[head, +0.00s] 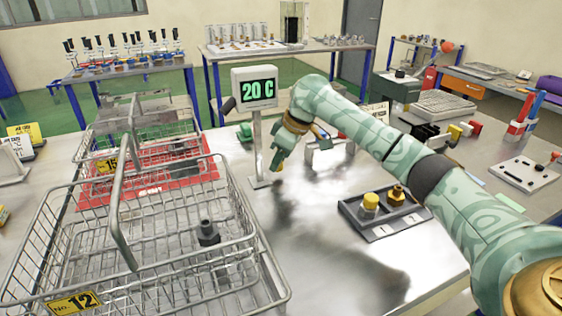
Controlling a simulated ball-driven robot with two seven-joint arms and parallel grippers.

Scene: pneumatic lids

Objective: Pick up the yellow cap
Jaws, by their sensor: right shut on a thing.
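A yellow cap (370,201) sits upright on the left part of a dark tray (384,233) on the steel table, right of centre. A brass fitting (397,194) stands beside it on the same tray. My right gripper (279,164) reaches in from the right and points down by the display post, well to the left of the tray and apart from the cap. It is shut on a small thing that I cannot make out. My left gripper is out of view.
A front wire basket (150,255) tagged 12 holds a dark fitting (208,234). The table between basket and tray is clear.

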